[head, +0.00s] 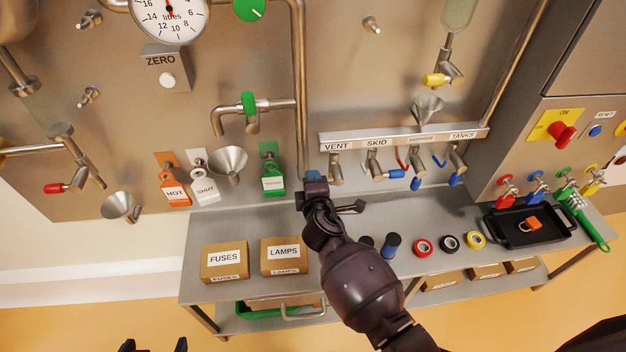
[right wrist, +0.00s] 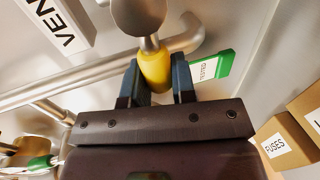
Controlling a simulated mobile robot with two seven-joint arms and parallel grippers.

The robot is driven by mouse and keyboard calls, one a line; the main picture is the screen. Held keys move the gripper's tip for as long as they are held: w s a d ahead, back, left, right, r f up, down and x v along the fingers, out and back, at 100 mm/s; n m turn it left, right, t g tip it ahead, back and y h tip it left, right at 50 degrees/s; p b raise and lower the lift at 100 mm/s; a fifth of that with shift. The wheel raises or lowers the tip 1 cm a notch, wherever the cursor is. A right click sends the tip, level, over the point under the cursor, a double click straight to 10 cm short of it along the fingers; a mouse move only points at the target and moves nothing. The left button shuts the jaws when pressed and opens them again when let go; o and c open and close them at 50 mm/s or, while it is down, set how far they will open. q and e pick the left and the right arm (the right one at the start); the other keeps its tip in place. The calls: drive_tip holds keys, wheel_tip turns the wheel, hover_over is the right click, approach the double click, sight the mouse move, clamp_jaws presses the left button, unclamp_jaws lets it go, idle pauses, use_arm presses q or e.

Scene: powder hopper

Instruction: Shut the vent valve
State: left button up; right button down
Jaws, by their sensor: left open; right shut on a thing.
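The vent valve (head: 335,168) hangs under the VENT label (head: 337,147) at the left end of the labelled rail. In the right wrist view its yellow handle (right wrist: 154,66) lies between the two blue fingertips of my right gripper (right wrist: 157,88), which is shut on it. The metal valve body (right wrist: 138,14) shows just above the handle. In the head view my right gripper (head: 313,181) is just left of and below the valve and hides the handle. My left gripper (head: 153,345) is at the bottom edge, open and empty, far from the valve; only its fingertips show.
To the right on the same rail (head: 400,136) hang several valves with blue and red handles. A green tag (head: 272,181) hangs close left of my right gripper. The shelf below holds a FUSES box (head: 224,262), a LAMPS box (head: 284,256) and tape rolls (head: 424,248).

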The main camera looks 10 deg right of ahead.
drive_tip(key=shift+f, duration=0.1)
idle(0.3)
drive_tip(key=c, duration=0.9)
unclamp_jaws()
drive_tip(key=shift+c, duration=0.2)
drive_tip(key=shift+s, duration=0.15)
drive_tip(key=p+v, duration=0.1)
drive_tip(key=v, duration=0.9)
drive_tip(key=shift+s, duration=0.3)
